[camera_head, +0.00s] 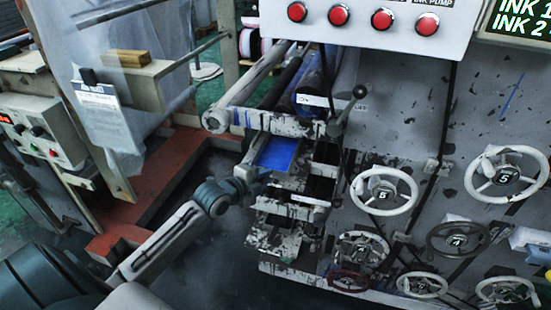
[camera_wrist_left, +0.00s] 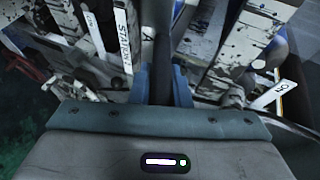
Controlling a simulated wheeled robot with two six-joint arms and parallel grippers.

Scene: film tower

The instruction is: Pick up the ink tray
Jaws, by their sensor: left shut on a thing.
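The ink tray (camera_head: 277,153), with a bright blue surface, sits in the press frame below the rollers, near the middle of the head view. My left gripper (camera_head: 262,177) reaches in from the left and is at the tray's near edge. In the left wrist view the blue fingers (camera_wrist_left: 164,86) are closed on a dark narrow piece, which looks like part of the tray. The rest of the tray is hard to make out there. My right gripper is not in view.
Rollers (camera_head: 290,80) lie just above the tray, with a lever (camera_head: 350,100) to their right. Handwheels (camera_head: 384,191) cover the machine's front at right. A red frame base (camera_head: 160,180) stands at left. Dark floor lies open in front.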

